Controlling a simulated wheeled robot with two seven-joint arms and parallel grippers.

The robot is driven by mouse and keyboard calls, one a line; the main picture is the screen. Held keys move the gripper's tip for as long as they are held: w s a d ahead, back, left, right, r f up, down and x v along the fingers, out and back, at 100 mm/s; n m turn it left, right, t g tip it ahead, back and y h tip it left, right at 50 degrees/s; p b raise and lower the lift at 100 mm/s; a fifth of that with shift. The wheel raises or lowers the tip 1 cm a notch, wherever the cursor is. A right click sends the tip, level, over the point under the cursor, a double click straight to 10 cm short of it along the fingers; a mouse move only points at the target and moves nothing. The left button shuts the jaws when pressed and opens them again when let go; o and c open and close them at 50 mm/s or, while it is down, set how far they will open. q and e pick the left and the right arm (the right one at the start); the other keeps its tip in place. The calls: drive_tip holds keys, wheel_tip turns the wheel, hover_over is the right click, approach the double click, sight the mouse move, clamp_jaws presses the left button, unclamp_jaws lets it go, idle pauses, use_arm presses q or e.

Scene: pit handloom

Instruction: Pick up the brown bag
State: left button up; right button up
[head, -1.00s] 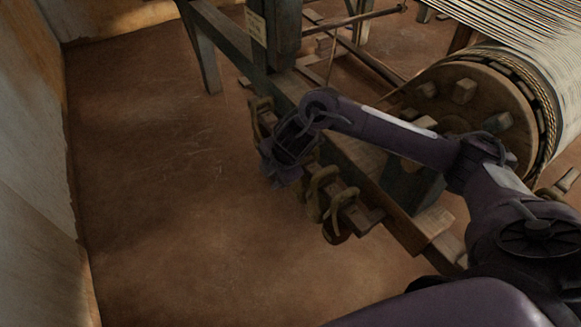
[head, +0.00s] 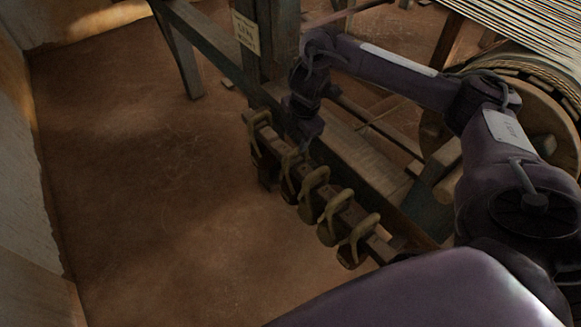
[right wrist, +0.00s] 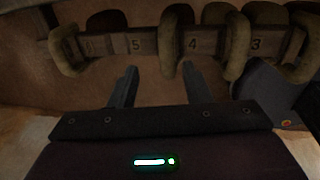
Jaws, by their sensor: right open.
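Several tan-brown looped pieces hang along a wooden rail (head: 264,126) in the head view. One loop (head: 333,210) hangs near the middle of the row. I cannot tell which, if any, is the brown bag or belongs to it. My right gripper (head: 305,138) points down close to the rail's far part. In the right wrist view my right gripper (right wrist: 160,86) is open with nothing between its fingers. A brown loop (right wrist: 171,42) hangs just beyond the fingers, between the numbers 5 and 4. My left gripper is not in view.
The loom's dark frame (head: 215,47) runs behind the rail, with a paper label (head: 245,32) on its post. A large wooden roller (head: 545,130) stands at the right. The earthen floor (head: 150,200) is clear left of the rail, up to a wall (head: 20,180).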

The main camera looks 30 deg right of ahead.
sight(297, 149)
wheel_tip(297, 149, down, 2)
drive_tip(key=shift+s, duration=0.15)
drive_tip(key=f, duration=0.3)
drive_tip(key=f+b, duration=0.1)
drive_tip(key=f, duration=0.1)
drive_tip(key=shift+w+d, duration=0.2)
drive_tip(key=shift+w, duration=0.15)
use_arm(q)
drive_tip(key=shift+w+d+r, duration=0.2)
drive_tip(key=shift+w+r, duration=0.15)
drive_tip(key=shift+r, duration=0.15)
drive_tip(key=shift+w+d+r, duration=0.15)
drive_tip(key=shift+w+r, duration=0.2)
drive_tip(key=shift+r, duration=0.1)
use_arm(e)
drive_tip(key=shift+r, duration=0.1)
clamp_jaws()
drive_tip(key=shift+w, duration=0.1)
